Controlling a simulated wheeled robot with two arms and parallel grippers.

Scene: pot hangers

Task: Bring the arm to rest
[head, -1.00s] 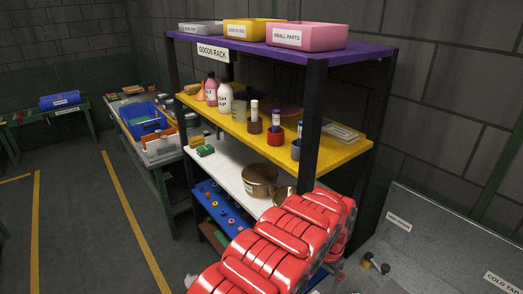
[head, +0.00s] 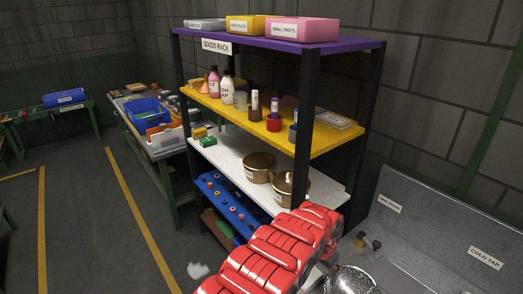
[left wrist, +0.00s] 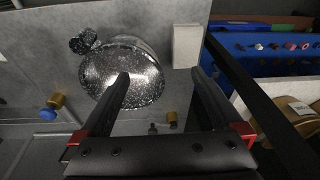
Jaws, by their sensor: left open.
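My red left arm (head: 265,262) reaches up from the bottom of the head view, in front of the rack's lower right part. Its gripper is largely hidden there behind the arm. In the left wrist view the left gripper (left wrist: 160,76) has its two dark fingers wide apart, with nothing held between them. A speckled dark pot (left wrist: 138,88) lies beyond the fingers, over the grey sink area; the left finger overlaps it in the picture, and contact cannot be told. The pot also shows at the bottom of the head view (head: 350,281). My right gripper is not in view.
The goods rack has a white shelf (head: 225,158) with two brass pots (head: 258,168) (head: 288,192) close to the arm. A rack post (head: 304,125) stands just behind the arm. The cold tap panel (head: 430,235) is at right. The floor at left (head: 85,220) is clear.

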